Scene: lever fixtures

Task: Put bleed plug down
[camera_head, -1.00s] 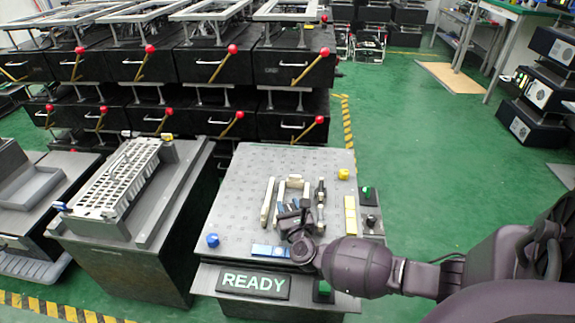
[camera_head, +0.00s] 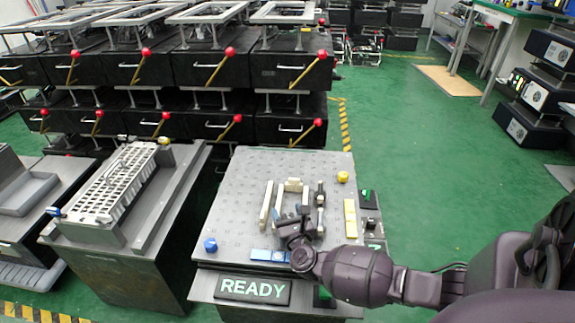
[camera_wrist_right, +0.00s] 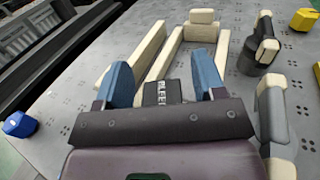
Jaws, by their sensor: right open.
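The bleed plug (camera_wrist_right: 162,91) is a dark block with white "BLEED" lettering, partly hidden by my gripper's dark palm bar. In the right wrist view it sits between the two blue fingers of my right gripper (camera_wrist_right: 163,82). The fingers are spread wide, with gaps beside the block. In the head view my right gripper (camera_head: 290,222) is low over the grey perforated table (camera_head: 245,185), near the cream rails. The plug cannot be picked out clearly there, and whether it rests on the table is hidden. My left gripper is not in view.
Cream rails (camera_head: 266,203) and a cream end block (camera_head: 294,185) stand around the gripper. Grey-and-cream posts (camera_wrist_right: 272,112) stand close on its right. A blue knob (camera_head: 210,244) and a yellow knob (camera_head: 343,177) sit near the table edges. The table's upper left is clear.

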